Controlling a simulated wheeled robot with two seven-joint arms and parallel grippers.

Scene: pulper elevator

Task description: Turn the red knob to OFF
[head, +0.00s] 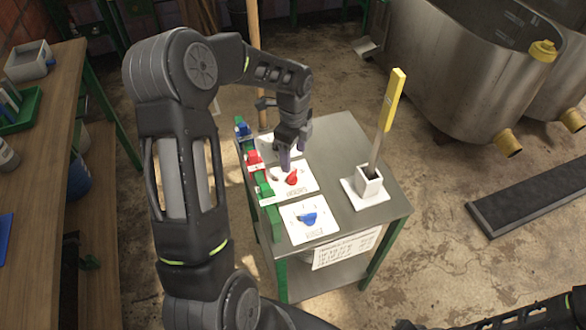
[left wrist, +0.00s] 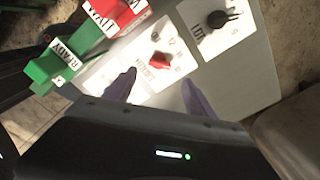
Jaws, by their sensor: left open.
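The red knob (head: 292,177) sits on a white label plate (head: 305,185) on top of a grey metal cart (head: 345,140). In the left wrist view the red knob (left wrist: 159,61) shows beyond my fingertips, with dial marks around it too small to read surely. My left gripper (head: 290,158) points down at the knob from its far side. In the left wrist view the left gripper (left wrist: 160,78) is open, its two purple fingers to either side of the line to the knob. I see no clear contact. My right gripper is not visible.
A blue knob (head: 308,218) is on the nearer plate, and a black knob (left wrist: 218,19) is on another plate. Blue (head: 242,129), red (head: 254,158) and green (head: 264,188) tags line the left edge. A white holder (head: 369,184) with a yellow-topped stick stands right.

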